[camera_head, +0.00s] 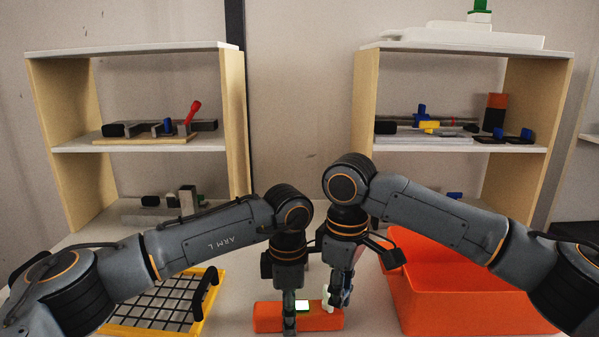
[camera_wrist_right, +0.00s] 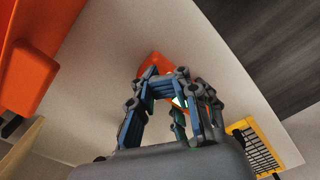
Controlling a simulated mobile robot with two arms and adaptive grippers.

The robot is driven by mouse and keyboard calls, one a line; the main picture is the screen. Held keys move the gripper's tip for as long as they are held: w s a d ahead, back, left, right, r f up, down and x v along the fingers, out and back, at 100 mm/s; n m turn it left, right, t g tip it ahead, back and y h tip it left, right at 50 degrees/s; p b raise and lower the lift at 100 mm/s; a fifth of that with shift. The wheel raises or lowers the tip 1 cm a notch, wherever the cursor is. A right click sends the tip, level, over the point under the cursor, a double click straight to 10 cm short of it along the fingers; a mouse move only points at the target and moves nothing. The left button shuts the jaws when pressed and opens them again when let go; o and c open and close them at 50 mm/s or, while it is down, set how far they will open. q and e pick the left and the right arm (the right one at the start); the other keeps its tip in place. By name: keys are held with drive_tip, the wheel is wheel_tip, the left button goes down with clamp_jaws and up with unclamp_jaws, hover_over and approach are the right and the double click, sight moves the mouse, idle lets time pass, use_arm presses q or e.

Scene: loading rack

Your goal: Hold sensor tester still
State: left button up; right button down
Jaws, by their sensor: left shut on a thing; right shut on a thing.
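An orange-red block-shaped device, apparently the sensor tester (camera_head: 268,318), lies on the table at the bottom centre of the head view. It has a small lit white-green screen (camera_head: 302,306). My left gripper (camera_head: 289,322) points down and is shut on the device, hiding part of its middle. My right gripper (camera_head: 338,300) is shut on a small white piece (camera_head: 326,297) at the device's right end. In the right wrist view, the device (camera_wrist_right: 155,66) shows beyond the fingers of my right gripper (camera_wrist_right: 168,82). The finger contacts are mostly hidden.
A large orange bin (camera_head: 470,302) stands close on the right. A yellow-framed grid tray (camera_head: 207,318) lies on the left, partly behind my left arm. Two shelf units with small parts, left (camera_head: 140,48) and right (camera_head: 362,110), stand at the back.

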drive_tip(key=shift+w+d, duration=0.15)
drive_tip(key=shift+w, duration=0.05)
drive_tip(key=shift+w+d, duration=0.35)
drive_tip(key=shift+w, duration=0.3)
drive_tip(key=shift+w, duration=0.2)
drive_tip(key=shift+d, duration=0.1)
